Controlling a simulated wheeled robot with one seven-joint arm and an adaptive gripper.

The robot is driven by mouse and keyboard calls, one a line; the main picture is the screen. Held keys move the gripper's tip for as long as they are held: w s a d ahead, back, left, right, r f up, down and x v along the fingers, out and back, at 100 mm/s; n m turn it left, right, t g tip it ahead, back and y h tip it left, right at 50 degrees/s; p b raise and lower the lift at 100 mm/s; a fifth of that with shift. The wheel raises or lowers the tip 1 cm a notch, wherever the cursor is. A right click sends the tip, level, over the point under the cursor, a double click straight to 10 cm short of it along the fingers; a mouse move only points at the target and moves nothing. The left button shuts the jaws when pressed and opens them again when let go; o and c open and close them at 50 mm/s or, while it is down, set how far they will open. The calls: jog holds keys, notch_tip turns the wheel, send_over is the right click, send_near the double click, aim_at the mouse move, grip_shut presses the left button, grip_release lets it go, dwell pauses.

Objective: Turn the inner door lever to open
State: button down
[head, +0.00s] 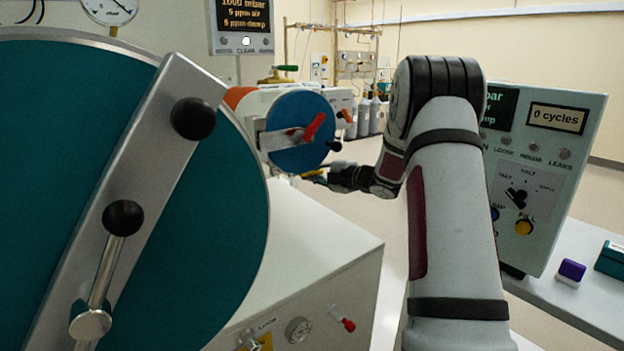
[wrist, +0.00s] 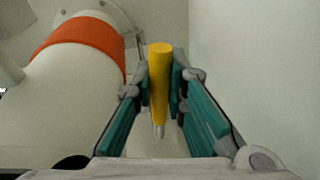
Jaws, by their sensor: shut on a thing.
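My gripper (head: 325,178) reaches beside a white cylindrical chamber (head: 262,97), low at the right of its blue round door (head: 300,130). In the wrist view my gripper (wrist: 161,85) is shut on a yellow handle (wrist: 159,75), with one teal pad on each side. The handle has a pale metal tip and appears to be the inner door lever. In the head view only a small bit of yellow shows at the fingers. The blue door carries a red lever (head: 314,127). How the yellow handle joins the chamber is hidden.
A large teal door (head: 60,190) with a metal bar and black knobs (head: 192,118) fills the near left. A white cabinet (head: 310,250) stands below the blue door. A control panel (head: 540,175) stands at the right. The wrist view shows the chamber's orange band (wrist: 80,38) close by.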

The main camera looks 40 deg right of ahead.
jog(key=shift+r, duration=0.2)
dwell(0.4)
jog(key=c, duration=1.6)
grip_release()
jog(key=v, duration=1.2)
